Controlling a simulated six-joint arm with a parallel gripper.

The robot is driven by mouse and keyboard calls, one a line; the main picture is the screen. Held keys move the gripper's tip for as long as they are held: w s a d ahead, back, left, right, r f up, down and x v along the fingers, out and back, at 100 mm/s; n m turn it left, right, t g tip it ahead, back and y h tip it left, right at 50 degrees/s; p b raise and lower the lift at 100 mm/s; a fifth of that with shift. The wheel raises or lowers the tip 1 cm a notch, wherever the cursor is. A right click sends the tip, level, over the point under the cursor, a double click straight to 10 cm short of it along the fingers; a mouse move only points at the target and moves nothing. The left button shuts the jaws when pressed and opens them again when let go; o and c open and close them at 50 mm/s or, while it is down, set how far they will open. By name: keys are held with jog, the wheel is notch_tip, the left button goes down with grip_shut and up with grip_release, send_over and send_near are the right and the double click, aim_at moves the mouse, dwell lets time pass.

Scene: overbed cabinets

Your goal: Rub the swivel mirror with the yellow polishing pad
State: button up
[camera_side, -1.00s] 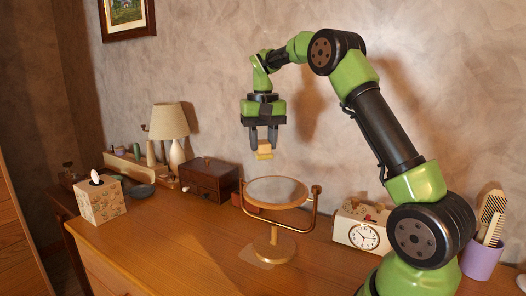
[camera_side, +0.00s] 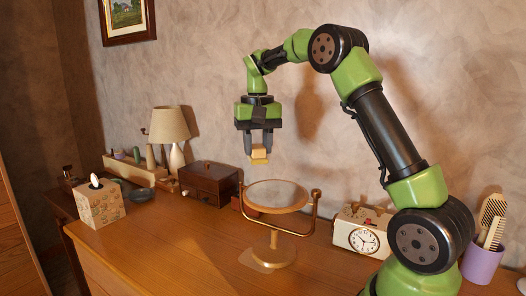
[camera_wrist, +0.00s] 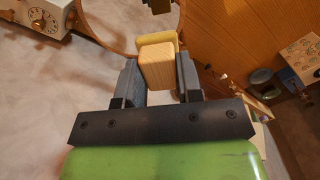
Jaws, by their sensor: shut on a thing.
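The swivel mirror (camera_side: 277,194) stands on the wooden dresser, its round face tilted nearly flat, facing up in a copper-coloured yoke on a round base. My gripper (camera_side: 259,150) is shut on the wooden block of the yellow polishing pad (camera_side: 259,157). It holds the pad in the air above the mirror's far left rim, apart from it. In the wrist view the block (camera_wrist: 158,65) sits between the two dark fingers, with the yellow pad (camera_wrist: 157,38) at its far end. Part of the mirror shows behind the fingers there.
A dark wooden box (camera_side: 208,182), a lamp (camera_side: 170,124) and a tissue box (camera_side: 98,203) stand to the left.

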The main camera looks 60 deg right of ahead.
aim_at(260, 193)
jog(key=shift+f, duration=3.75)
jog(key=shift+s+d+f, duration=0.1)
jog(key=shift+s+f, duration=0.1)
jog(key=shift+s, duration=0.5)
jog(key=shift+c, duration=0.3)
jog(key=shift+s, duration=1.2)
jog(key=shift+w, duration=1.6)
jog(key=shift+w+r, duration=0.2)
jog(key=shift+r, duration=0.4)
jog(key=shift+w+r, duration=0.15)
jog(key=shift+r, duration=3.35)
